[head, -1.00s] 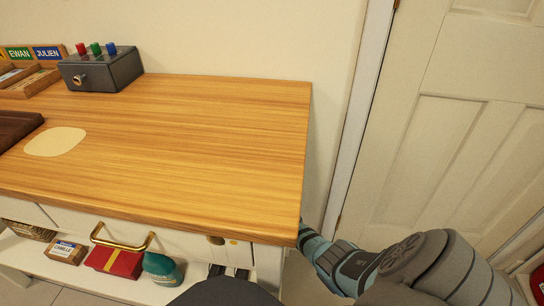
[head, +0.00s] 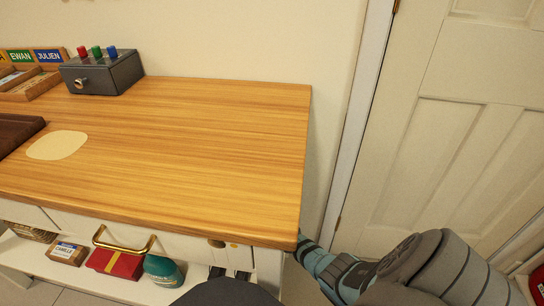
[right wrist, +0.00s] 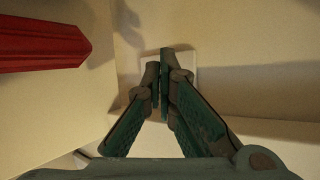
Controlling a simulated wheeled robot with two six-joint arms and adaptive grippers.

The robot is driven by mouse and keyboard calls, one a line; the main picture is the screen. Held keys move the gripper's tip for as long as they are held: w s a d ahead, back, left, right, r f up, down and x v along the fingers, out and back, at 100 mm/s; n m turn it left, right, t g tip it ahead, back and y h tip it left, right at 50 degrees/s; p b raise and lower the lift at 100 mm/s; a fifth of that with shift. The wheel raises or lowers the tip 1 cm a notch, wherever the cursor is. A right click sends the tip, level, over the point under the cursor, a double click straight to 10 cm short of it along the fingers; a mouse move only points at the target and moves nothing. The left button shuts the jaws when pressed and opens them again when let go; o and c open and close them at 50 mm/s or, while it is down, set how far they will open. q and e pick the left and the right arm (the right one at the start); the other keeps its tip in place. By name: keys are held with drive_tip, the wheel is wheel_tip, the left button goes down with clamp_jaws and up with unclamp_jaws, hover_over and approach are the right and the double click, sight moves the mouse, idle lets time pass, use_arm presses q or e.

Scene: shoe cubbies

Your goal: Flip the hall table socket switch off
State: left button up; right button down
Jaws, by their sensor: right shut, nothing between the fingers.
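In the right wrist view, a pale wall plate (right wrist: 185,59) shows behind my right gripper (right wrist: 162,62); it looks like the socket plate. My right gripper is shut and empty, its fingertips in front of the plate and covering much of it. Whether they touch it cannot be told. The switch is hidden behind the fingers, so its position cannot be seen. In the head view, the hall table (head: 200,130) hides my right gripper past its right edge, and the socket does not show. My left gripper is not in view.
A red object (right wrist: 40,45) juts in at the wrist view's upper left. On the table stand a grey box with coloured knobs (head: 102,72) and a dark tray (head: 18,130). A white door (head: 440,130) is at the right. The tabletop's right part is clear.

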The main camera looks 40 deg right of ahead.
drive_tip(key=s+a, duration=0.2)
drive_tip(key=shift+s+a+f+p, duration=0.15)
drive_tip(key=shift+a+p, duration=0.2)
drive_tip(key=shift+a, duration=0.05)
idle(0.4)
